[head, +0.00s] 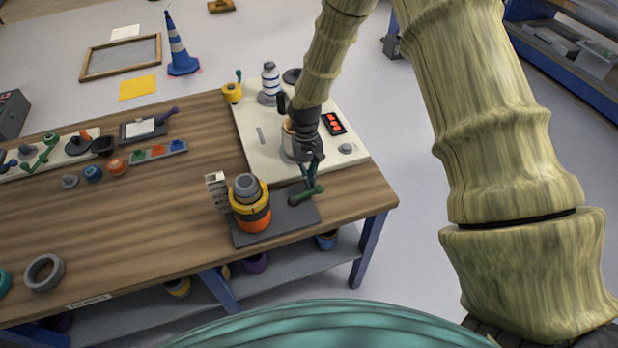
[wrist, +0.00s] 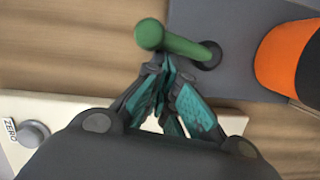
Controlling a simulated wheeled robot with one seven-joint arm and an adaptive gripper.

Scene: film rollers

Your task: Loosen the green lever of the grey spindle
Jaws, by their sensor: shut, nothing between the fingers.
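The green lever (head: 306,195) sits on the right part of a dark grey base plate (head: 285,225) at the table's front right. In the wrist view, the lever (wrist: 180,45) has a round knob at its left end and meets a dark hub on the plate at its right end. My gripper (head: 311,178) points down just behind the lever. In the wrist view, my gripper (wrist: 168,68) has its teal fingertips together beside the lever's bar, empty; I cannot tell whether they touch it. A stack of orange, yellow and grey rings (head: 250,205) stands on the plate's left; it hides any spindle inside.
A white block (head: 216,190) stands left of the ring stack. Small coloured parts crowd the table's left; the wood between is clear.

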